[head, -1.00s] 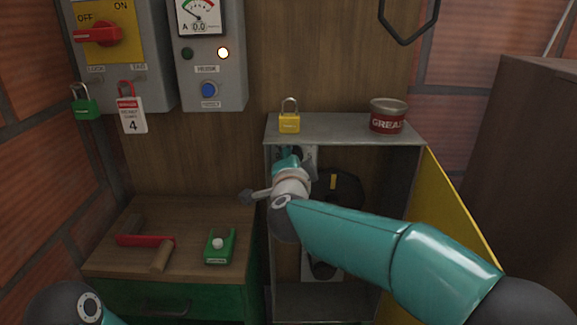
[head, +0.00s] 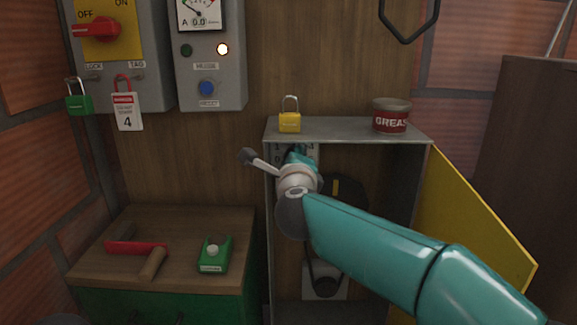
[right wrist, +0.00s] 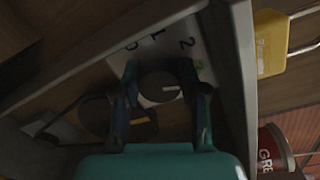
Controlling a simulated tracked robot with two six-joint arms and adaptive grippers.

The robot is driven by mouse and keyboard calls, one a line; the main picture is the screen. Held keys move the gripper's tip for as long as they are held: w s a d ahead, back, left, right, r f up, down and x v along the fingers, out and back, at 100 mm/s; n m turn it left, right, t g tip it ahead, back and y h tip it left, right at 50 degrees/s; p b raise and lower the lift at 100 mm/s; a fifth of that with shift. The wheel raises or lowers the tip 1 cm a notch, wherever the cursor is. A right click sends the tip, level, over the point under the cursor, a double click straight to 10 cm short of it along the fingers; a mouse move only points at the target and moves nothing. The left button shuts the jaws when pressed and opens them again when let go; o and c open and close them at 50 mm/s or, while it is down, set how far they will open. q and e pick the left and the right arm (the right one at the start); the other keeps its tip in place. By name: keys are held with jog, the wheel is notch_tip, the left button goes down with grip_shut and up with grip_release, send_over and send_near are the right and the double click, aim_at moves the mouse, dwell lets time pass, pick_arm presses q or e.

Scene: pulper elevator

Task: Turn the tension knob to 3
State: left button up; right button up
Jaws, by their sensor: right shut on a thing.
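The tension knob (right wrist: 158,87) is a dark round knob with a short white mark, in the right wrist view. Its white dial plate (right wrist: 188,48) shows 0, 1, 2 and a partly hidden green mark. The white mark points right in that view; the figure it faces is hidden by a finger. My right gripper (right wrist: 165,80) has a finger on each side of the knob and is shut on it. In the head view my right gripper (head: 299,157) is inside the grey cabinet (head: 345,128) and hides the knob.
The cabinet's yellow door (head: 470,220) stands open at the right. A yellow padlock (head: 289,122) and a grease tin (head: 391,117) stand on top. Below the knob is a dark pulley (head: 345,190). A wooden bench top (head: 190,225) with tools is at the left.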

jog(key=shift+f+m, duration=0.45)
jog(key=shift+m, duration=0.15)
jog(key=shift+b, duration=0.3)
jog(key=o, duration=1.1)
jog(key=shift+d+r, duration=0.1)
jog(key=shift+d, duration=0.05)
jog(key=shift+o, duration=0.2)
jog(key=shift+r, duration=0.1)
jog(key=shift+r, duration=0.1)
jog(key=s, duration=1.2)
jog(key=shift+d+r, duration=0.2)
